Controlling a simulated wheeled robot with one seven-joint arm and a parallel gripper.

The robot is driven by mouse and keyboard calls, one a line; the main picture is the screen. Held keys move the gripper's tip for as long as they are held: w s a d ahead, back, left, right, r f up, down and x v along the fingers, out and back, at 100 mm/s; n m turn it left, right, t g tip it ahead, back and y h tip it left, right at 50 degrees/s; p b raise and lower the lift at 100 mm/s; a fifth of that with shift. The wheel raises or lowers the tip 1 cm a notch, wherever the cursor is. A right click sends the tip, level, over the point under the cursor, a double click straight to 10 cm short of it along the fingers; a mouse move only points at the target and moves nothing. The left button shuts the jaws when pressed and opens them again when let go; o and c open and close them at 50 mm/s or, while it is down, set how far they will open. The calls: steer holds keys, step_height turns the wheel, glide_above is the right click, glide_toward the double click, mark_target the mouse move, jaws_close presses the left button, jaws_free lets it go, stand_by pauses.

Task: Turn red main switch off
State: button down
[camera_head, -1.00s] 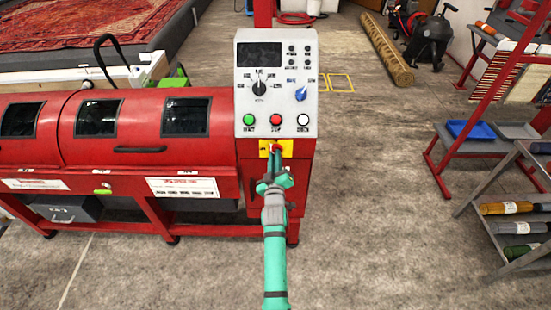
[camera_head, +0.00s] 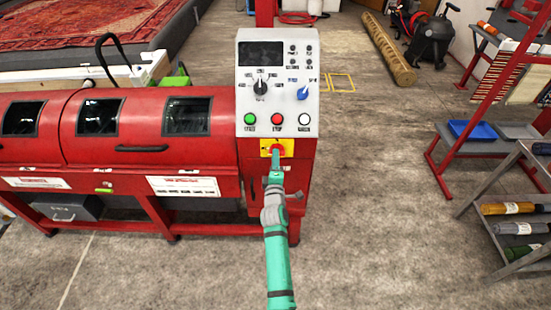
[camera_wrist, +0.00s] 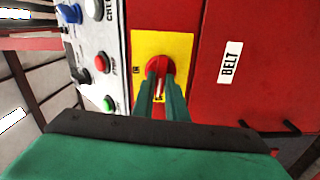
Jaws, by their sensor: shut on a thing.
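The red main switch (camera_head: 278,149) is a round knob on a yellow plate (camera_head: 264,146), on the red cabinet front below the control panel. In the wrist view the red knob (camera_wrist: 160,65) shows on its yellow plate (camera_wrist: 181,45), in the upper middle. My gripper (camera_head: 276,160) reaches it from the front and partly covers it in the head view. In the wrist view my gripper's fingers (camera_wrist: 160,88) stand one on each side of the knob's grip, shut on it. The knob's lower part is partly hidden between the fingers. The plate's markings are too small to read.
The grey control panel (camera_head: 251,103) above carries green, red and white push buttons, a black dial and a blue dial. A label "BELT" (camera_wrist: 230,62) is beside the switch plate.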

steer(key=shift+w+a+n, duration=0.1)
steer(key=shift+a+n, duration=0.1)
steer(key=shift+n, duration=0.4)
steer(key=shift+d, duration=0.1)
steer(key=c, duration=1.8)
jaws_free()
steer(key=shift+o, duration=0.2)
steer(key=s, duration=1.1)
steer(key=shift+f, duration=0.1)
